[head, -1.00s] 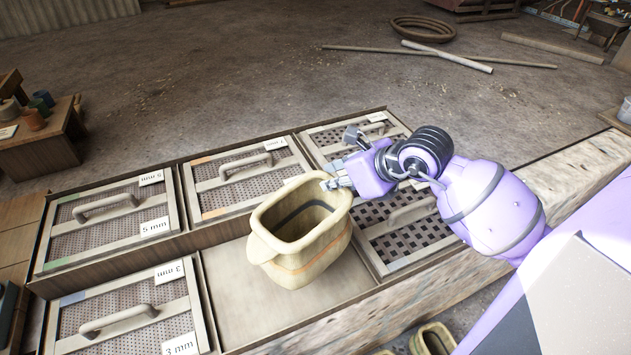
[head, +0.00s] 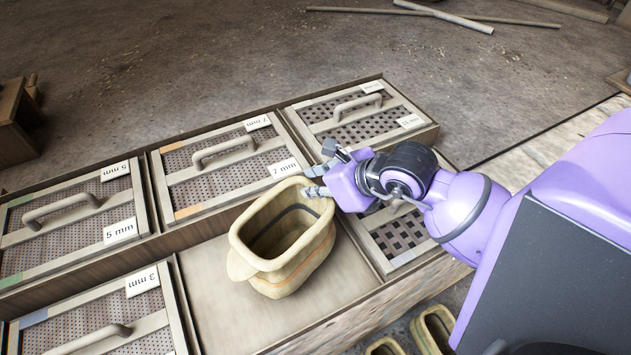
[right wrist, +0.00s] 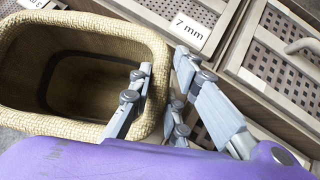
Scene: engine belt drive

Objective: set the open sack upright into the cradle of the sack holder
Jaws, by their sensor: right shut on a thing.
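The open sack (head: 284,262) is tan and woven, with a wide open mouth facing up and an orange band low on its side. It is roughly upright over the bare compartment among the sieves; I cannot tell whether its bottom touches. My right gripper (head: 318,181) is shut on the sack's rim at its far right corner. In the right wrist view, the fingers (right wrist: 160,95) straddle the rim of the sack (right wrist: 60,122), one inside and one outside. I cannot make out the sack holder's cradle. My left gripper is not in view.
Framed sieves with handles surround the compartment, including a 7 mm sieve (head: 215,165), a 5 mm sieve (head: 75,215) and a 3 mm sieve (head: 110,315). More open sacks (head: 436,328) stand below the bench's front edge. Poles (head: 440,14) lie on the open floor behind.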

